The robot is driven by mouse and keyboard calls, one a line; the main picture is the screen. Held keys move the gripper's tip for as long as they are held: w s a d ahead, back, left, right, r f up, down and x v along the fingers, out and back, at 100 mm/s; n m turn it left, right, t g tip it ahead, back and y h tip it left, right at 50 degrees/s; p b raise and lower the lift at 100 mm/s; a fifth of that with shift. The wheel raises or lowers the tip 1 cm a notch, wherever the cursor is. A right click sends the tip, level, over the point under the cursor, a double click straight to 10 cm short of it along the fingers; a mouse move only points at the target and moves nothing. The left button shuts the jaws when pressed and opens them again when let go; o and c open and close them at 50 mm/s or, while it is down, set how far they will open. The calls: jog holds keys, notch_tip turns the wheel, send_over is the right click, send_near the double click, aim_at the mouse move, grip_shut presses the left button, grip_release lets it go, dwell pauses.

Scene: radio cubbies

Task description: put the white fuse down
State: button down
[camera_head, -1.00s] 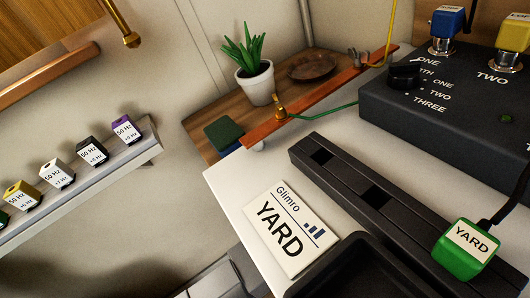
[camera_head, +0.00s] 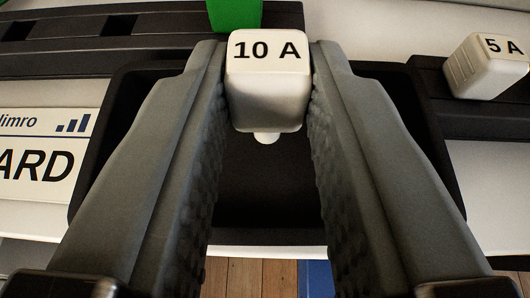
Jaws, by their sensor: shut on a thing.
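The white fuse (camera_head: 268,95) is a small white block with "10 A" printed on its top face. My gripper (camera_head: 268,85) is shut on it, with one grey finger pressed to each side. The fuse is held over a black tray (camera_head: 270,190) with raised walls. The tray floor below the fuse looks empty where it shows; my fingers hide parts of both sides. I cannot tell how high above the tray the fuse is.
A second white block marked "5 A" (camera_head: 488,66) sits at the right on a black rail. A green block (camera_head: 235,15) stands behind the held fuse by a slotted black rail (camera_head: 60,30). A white "YARD" card (camera_head: 40,150) lies left of the tray.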

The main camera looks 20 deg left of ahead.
jog(key=shift+f, duration=1)
jog(key=shift+f, duration=0.15)
jog(key=c, duration=1.3)
grip_release()
jog(key=shift+o, duration=0.2)
jog(key=shift+r, duration=0.2)
jog(key=v, duration=1.2)
